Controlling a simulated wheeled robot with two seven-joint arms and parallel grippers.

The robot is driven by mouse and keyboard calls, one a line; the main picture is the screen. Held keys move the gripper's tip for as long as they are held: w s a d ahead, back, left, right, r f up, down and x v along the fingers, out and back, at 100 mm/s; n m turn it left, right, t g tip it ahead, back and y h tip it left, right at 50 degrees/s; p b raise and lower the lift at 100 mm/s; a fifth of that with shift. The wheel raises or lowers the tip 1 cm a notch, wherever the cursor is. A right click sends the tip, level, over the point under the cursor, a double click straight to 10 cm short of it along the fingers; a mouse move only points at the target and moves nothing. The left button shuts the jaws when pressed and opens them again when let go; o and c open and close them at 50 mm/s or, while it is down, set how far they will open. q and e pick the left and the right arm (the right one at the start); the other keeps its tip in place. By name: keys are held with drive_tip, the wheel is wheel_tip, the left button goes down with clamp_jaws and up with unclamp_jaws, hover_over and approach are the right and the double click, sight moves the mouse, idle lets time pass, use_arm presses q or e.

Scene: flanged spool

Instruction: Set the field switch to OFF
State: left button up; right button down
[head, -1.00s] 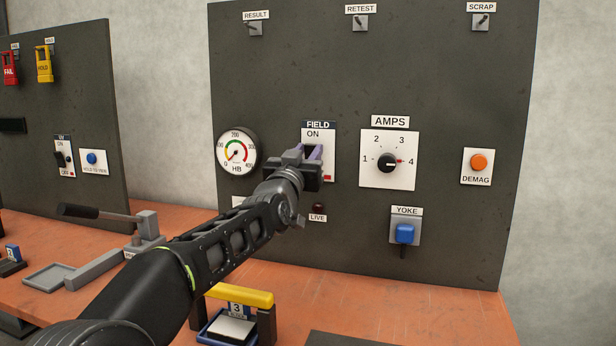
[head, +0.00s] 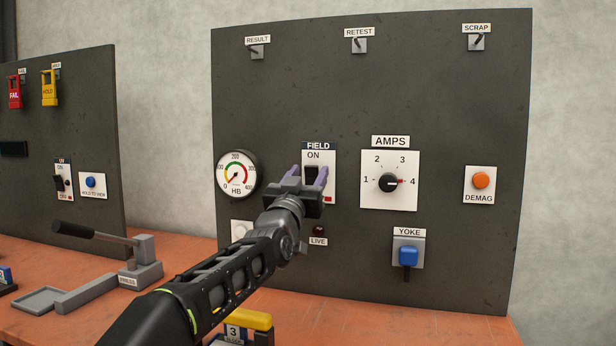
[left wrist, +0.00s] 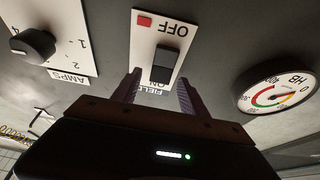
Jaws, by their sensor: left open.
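The field switch is a white plate (head: 328,163) with a FIELD label, ON at its top and a red mark low down. Its dark rocker (head: 312,174) shows just under ON, partly behind my gripper. My left gripper (head: 309,176) is open and empty in front of the plate, fingers to either side of the rocker. In the left wrist view the plate is upside down, with OFF at the top. There the black rocker (left wrist: 165,64) sits toward the ON end, beyond the open fingertips (left wrist: 157,80). I cannot tell if they touch it. My right gripper is out of view.
The HB gauge (head: 237,175) is left of the switch and the AMPS dial (head: 389,182) right of it. The LIVE lamp (head: 318,230) below is dark red. A DEMAG button (head: 481,181) and blue YOKE switch (head: 408,255) are farther right. A press (head: 140,267) stands at left.

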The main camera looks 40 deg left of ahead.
use_arm(q)
drive_tip(key=v, duration=0.7)
drive_tip(key=shift+s+b, duration=0.3)
drive_tip(key=shift+s, duration=0.05)
drive_tip(key=shift+d+f, duration=0.15)
drive_tip(key=shift+f, duration=0.05)
